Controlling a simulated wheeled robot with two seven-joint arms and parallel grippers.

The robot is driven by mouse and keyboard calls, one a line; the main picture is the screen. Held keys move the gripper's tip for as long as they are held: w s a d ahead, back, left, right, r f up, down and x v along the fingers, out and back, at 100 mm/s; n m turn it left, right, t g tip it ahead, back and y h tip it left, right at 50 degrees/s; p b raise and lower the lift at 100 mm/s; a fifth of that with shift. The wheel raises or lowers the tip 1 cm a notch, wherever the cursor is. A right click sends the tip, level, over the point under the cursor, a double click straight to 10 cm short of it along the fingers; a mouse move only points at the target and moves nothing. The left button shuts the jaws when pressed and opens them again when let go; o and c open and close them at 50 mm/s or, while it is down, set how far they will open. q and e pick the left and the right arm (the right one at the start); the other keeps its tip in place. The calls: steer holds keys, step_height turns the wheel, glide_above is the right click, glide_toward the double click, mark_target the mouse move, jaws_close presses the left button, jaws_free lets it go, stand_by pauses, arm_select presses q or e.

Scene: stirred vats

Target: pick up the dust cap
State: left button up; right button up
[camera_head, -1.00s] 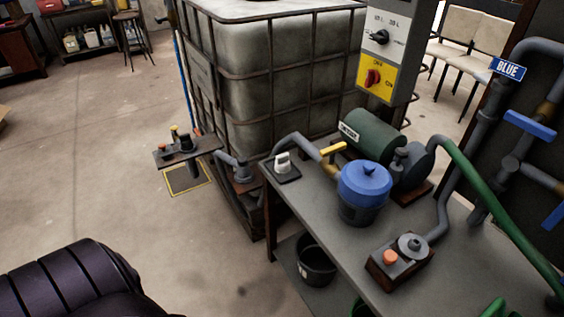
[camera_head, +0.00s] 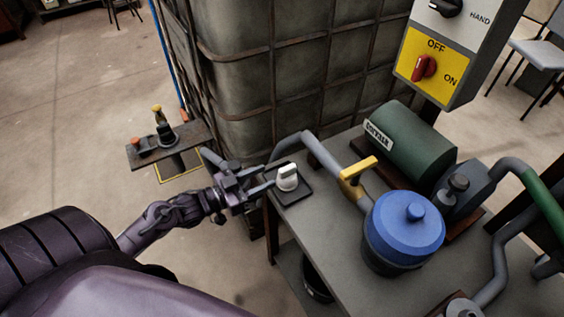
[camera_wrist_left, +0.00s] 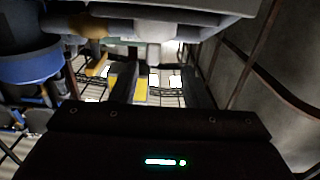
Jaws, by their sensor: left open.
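A small white cap (camera_head: 287,177), which I take to be the dust cap, stands on a dark square pad (camera_head: 296,192) at the near left corner of the grey bench (camera_head: 340,232). My left gripper (camera_head: 268,179) is open, its fingers pointing right at the cap from just left of it. The cap does not look gripped; whether a fingertip touches it I cannot tell. In the left wrist view, two dark fingers stand apart, and a pale shape (camera_wrist_left: 155,28) near the top may be the cap. My right gripper is not in view.
Behind the pad runs a grey pipe (camera_head: 322,155) with a yellow valve handle (camera_head: 358,170). A blue-lidded pot (camera_head: 404,228) and green motor (camera_head: 410,140) stand to the right. A caged tank (camera_head: 300,80) rises behind. A small shelf (camera_head: 150,155) is at left.

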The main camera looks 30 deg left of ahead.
mark_target(279, 173)
arm_select(q)
steer(key=x, duration=0.7)
steer(key=shift+s+d+r, duration=0.15)
steer(key=shift+d, duration=0.3)
steer(key=shift+w+d, duration=0.15)
steer(key=shift+w, duration=0.05)
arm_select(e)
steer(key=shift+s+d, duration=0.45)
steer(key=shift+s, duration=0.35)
arm_select(q)
steer(key=shift+c, duration=0.3)
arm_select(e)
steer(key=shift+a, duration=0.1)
arm_select(q)
jaws_close()
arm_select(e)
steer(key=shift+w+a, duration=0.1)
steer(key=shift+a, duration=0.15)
